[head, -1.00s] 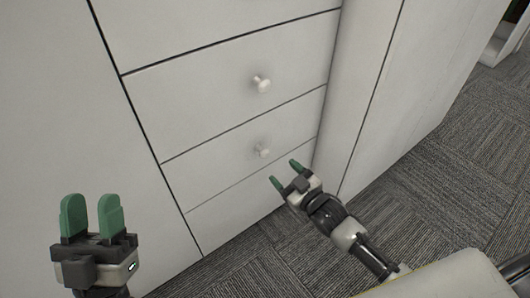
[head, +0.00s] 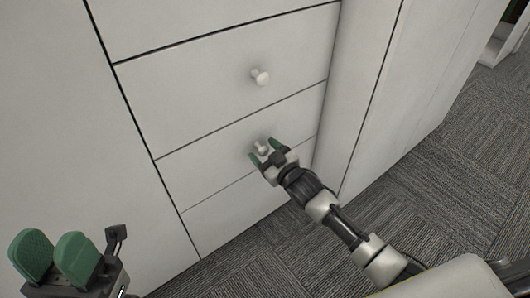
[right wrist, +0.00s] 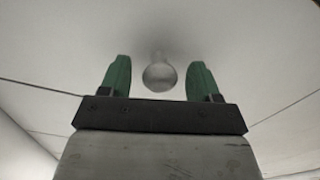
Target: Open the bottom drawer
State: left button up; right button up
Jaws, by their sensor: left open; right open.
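The bottom drawer (head: 218,178) is a white front with a small round white knob (head: 261,148), and it looks closed. My right gripper (head: 264,152) is open at this knob. In the right wrist view the knob (right wrist: 159,76) sits between the two green fingers of the right gripper (right wrist: 159,80), with a gap on each side. My left gripper (head: 52,258) is open and empty at the lower left of the head view, away from the drawers.
Another drawer (head: 200,85) with its own white knob (head: 260,77) lies above. A plain panel (head: 240,205) is below the bottom drawer. A white cabinet side (head: 400,90) stands close to the right. Grey carpet (head: 440,190) is free at the lower right.

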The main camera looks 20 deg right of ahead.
jog(key=shift+c, duration=0.4)
grip_shut()
jog(key=shift+s, duration=0.15)
